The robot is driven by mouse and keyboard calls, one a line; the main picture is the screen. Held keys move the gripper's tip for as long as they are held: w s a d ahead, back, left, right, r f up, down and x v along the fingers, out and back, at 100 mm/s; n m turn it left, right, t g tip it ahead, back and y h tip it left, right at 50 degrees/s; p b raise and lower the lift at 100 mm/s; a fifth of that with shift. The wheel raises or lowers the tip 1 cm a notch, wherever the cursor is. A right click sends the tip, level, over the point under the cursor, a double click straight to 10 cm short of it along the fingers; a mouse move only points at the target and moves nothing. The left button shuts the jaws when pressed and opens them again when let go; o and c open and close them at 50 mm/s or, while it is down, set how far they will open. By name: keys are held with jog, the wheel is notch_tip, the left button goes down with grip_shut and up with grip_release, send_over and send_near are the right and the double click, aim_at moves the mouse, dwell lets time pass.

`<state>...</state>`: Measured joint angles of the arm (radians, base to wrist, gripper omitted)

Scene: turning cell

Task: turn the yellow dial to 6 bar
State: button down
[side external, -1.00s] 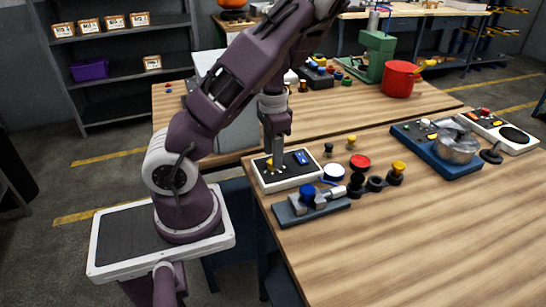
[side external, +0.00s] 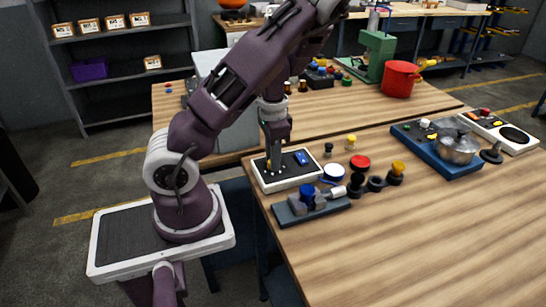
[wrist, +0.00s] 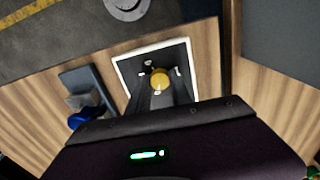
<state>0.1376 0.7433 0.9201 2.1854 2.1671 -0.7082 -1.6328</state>
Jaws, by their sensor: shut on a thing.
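The yellow dial (wrist: 160,78) sits on a white-framed panel with a dark face (wrist: 124,66). The panel also shows in the side view (side external: 286,185), near the left edge of the wooden table. My gripper (wrist: 160,90) points down over the panel and is shut on the yellow dial, with a finger on either side of it. In the side view my gripper (side external: 274,168) hides most of the dial. The dial's scale and its setting are too small to read.
A grey fixture with a blue knob (side external: 307,192) stands just in front of the panel. Several knobs and buttons, one red (side external: 360,162), stand to its right. A blue unit with a metal pot (side external: 457,150) is farther right. The table's front right is clear.

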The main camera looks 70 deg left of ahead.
jog(key=m, duration=0.3)
jog(key=shift+m, duration=0.3)
jog(key=m, duration=0.3)
jog(key=shift+m, duration=0.4)
jog(key=m, duration=1.2)
jog(key=shift+m, duration=0.3)
jog(key=m, duration=0.6)
jog(key=shift+m, duration=0.4)
jog(key=c, duration=1.2)
grip_release()
jog(key=shift+o, duration=0.2)
